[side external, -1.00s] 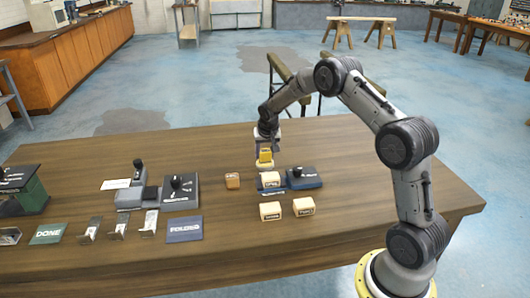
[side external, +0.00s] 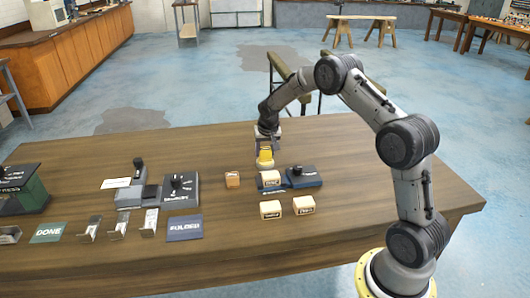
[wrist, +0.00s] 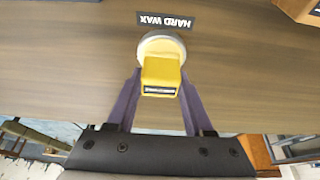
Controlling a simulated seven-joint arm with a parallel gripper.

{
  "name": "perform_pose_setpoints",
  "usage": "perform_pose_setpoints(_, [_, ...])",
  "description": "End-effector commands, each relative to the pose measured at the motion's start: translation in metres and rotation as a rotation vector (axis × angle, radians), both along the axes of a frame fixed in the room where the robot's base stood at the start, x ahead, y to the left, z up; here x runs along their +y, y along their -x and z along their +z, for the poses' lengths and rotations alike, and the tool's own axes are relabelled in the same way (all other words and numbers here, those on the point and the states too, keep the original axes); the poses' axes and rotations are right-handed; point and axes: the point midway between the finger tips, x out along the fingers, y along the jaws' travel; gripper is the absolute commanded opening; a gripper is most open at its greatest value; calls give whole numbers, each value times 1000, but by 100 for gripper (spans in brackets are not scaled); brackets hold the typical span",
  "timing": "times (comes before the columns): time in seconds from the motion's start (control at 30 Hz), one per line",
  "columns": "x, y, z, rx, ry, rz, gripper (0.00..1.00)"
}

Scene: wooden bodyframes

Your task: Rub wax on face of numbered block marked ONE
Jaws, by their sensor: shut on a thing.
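My gripper (wrist: 160,88) is shut on a yellow block of wax (wrist: 161,75) with a dark label strip, one finger on each side. The wax is at a round pale dish (wrist: 148,44) beside a black "HARD WAX" label (wrist: 178,23); I cannot tell if they touch. In the side view the gripper and the yellow wax (side external: 265,155) are at the table's far middle. Cream blocks with dark lettering stand nearer: one by the blue fixture (side external: 270,178), two in front, left (side external: 270,209) and right (side external: 304,205). Their lettering is too small to read.
A blue fixture with a black knob (side external: 306,176) stands right of the wax. A brown block (side external: 232,180) is to the left. The table's right side is clear.

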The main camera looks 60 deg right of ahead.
Motion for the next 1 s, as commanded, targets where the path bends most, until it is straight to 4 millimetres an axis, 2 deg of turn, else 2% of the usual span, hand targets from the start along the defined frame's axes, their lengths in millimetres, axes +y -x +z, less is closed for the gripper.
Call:
perform_pose_setpoints(0.7, [0, -1, 55, -6, 3, 1, 7])
perform_pose_setpoints(1.0, [0, -1, 65, -5, 2, 0, 7])
